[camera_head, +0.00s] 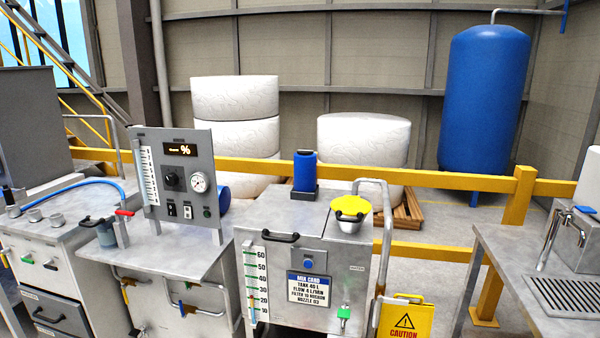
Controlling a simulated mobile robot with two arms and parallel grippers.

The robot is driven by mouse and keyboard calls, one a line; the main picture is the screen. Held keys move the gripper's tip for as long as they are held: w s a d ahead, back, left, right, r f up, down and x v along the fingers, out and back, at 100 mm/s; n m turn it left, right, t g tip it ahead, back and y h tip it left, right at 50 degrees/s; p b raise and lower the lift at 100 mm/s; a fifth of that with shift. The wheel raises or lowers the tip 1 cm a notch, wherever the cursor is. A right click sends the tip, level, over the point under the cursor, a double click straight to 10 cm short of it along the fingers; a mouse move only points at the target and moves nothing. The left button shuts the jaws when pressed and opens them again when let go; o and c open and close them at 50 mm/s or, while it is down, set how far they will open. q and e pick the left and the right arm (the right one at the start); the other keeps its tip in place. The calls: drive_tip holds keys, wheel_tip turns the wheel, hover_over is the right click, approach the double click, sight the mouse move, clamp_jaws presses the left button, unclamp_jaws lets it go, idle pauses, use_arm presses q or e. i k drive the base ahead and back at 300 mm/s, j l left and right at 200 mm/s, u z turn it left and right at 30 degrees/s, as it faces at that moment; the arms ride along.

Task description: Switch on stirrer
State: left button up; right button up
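A blue cylindrical unit with a dark top (305,172), which looks like the stirrer motor, stands upright on the metal mixing tank (266,222). The tank's front has a "MIX CARD" label (309,289) and a level scale (256,285). To the left, a grey control panel (150,140) stands on a metal bench. It carries a lit display reading dashes and "%" (180,150), a black knob (171,178), a round gauge (199,182) and two small switches (172,209). The switch positions are too small to tell. Neither of my grippers is in view.
A bench with a tap (556,235) is at right. A yellow rail (450,177) runs behind. Floor shows between tank and right bench.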

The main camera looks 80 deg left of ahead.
sight(186, 209)
drive_tip(key=u, duration=3.55)
